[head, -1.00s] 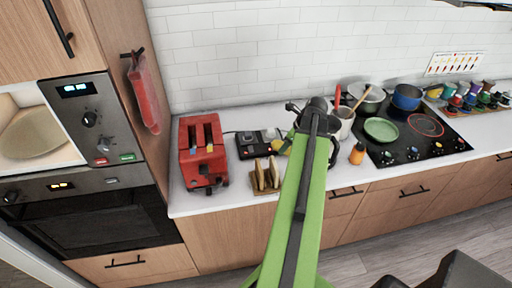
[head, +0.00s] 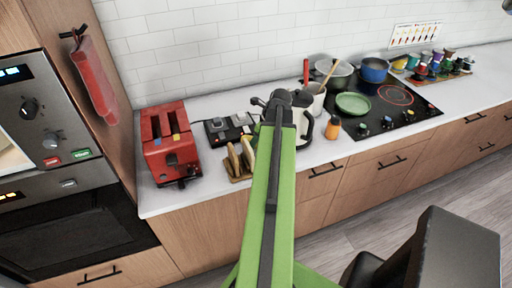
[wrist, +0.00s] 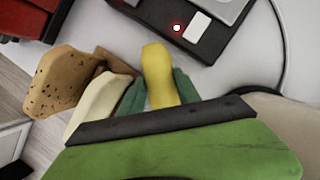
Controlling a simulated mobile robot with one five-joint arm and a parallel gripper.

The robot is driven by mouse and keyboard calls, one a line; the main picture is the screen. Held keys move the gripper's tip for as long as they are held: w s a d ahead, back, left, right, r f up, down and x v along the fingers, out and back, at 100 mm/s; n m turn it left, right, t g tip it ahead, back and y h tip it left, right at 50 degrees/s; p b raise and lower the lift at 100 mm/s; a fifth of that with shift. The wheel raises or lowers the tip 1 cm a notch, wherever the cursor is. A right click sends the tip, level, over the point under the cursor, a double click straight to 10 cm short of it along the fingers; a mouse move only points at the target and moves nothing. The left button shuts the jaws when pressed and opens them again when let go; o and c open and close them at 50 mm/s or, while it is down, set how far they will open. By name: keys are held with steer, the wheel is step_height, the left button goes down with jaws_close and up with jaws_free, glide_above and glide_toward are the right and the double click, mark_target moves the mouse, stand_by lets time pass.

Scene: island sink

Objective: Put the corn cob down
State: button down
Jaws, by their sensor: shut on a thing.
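The yellow corn cob (wrist: 158,72) is between the fingers of my gripper (wrist: 160,95) in the wrist view. My gripper is shut on it, and its far end sticks out past the fingers. The cob is over or on the white counter, and I cannot tell whether it touches. In the head view my green arm hides most of the cob and the gripper.
Bread slices in a wooden rack (head: 240,160) stand just left of my arm, close to the gripper. A red toaster (head: 171,143) is further left. A black device (head: 228,128) lies behind. A white kettle (head: 304,125), an orange bottle (head: 333,128) and the cooktop (head: 390,110) are to the right.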

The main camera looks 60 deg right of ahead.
step_height(320, 180, down, 2)
steer(key=shift+f+b, duration=0.1)
steer(key=shift+b, duration=0.35)
steer(key=shift+s+r, duration=0.1)
steer(key=shift+r, duration=0.15)
steer(key=shift+f, duration=0.2)
steer(key=c, duration=1.1)
jaws_free()
steer(key=shift+c, duration=0.2)
steer(key=shift+r, duration=0.15)
